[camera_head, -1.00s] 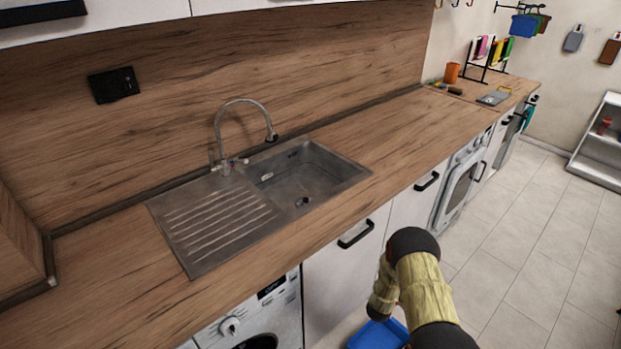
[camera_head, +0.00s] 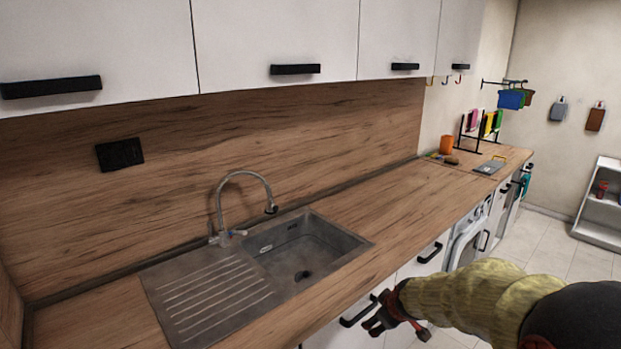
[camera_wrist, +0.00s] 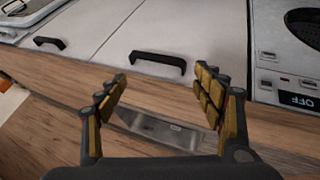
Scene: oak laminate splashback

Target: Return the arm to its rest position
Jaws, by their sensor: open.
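My gripper (camera_head: 378,322) is at the lower middle right of the head view, in front of the white cabinet doors below the counter edge. My yellow-sleeved arm reaches to it from the lower right. In the wrist view my gripper (camera_wrist: 163,95) has its two yellow-padded fingers spread wide apart with nothing between them. Beyond the fingers is a white cabinet door with a black handle (camera_wrist: 160,62). The wrist picture shows the cabinet fronts at the top and the wooden counter below them.
The steel sink (camera_head: 225,297) with a curved tap (camera_head: 243,178) is set in the wooden counter (camera_head: 400,215). White upper cabinets (camera_head: 275,40) hang above. An orange cup (camera_head: 446,145) and a rack stand at the far end. Tiled floor lies open at the right.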

